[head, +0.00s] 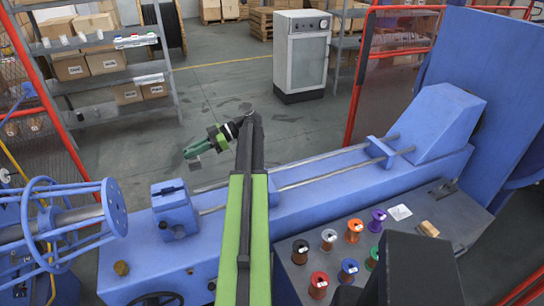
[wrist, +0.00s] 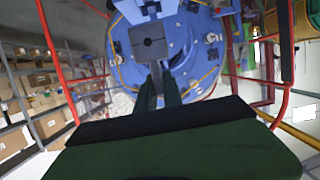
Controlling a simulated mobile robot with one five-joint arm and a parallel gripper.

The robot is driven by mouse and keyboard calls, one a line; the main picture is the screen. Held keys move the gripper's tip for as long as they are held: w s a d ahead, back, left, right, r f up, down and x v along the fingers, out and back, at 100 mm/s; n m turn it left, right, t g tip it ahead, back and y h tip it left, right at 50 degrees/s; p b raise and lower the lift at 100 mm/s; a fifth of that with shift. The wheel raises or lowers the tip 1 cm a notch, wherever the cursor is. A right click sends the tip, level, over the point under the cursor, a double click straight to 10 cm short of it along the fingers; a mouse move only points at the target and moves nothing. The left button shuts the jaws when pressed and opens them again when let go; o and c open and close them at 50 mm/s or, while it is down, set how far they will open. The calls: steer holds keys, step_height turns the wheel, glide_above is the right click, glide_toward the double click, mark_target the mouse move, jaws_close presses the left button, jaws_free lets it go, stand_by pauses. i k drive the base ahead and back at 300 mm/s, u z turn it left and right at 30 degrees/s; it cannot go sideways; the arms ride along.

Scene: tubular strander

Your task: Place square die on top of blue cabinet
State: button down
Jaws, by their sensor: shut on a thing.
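The square die (wrist: 147,42) is a small dark grey block with a round hole in its middle. In the wrist view it sits at the tips of my gripper (wrist: 158,82), whose fingers are closed on it. In the head view my green gripper (head: 190,153) is in the air left of centre, tilted down and left, with the grey die (head: 195,164) at its tip. Several blue machine bodies show; a blue block (head: 175,208) stands on the long blue bed (head: 290,190). I cannot tell which is the blue cabinet.
A spoked blue wheel frame (head: 114,208) stands at the left. A grey bench top (head: 440,205) holds several coloured wire spools (head: 354,231). A light grey cabinet (head: 301,54) stands behind on the open floor (head: 220,80). Red posts and mesh (head: 362,75) bound the right side.

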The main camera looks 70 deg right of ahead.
mark_target(459, 213)
steer(key=z, duration=0.05)
steer(key=k, duration=0.5)
steer(key=u, duration=1.15)
steer(key=k, duration=2.05)
steer(key=z, duration=2.9)
steer(key=i, duration=0.55)
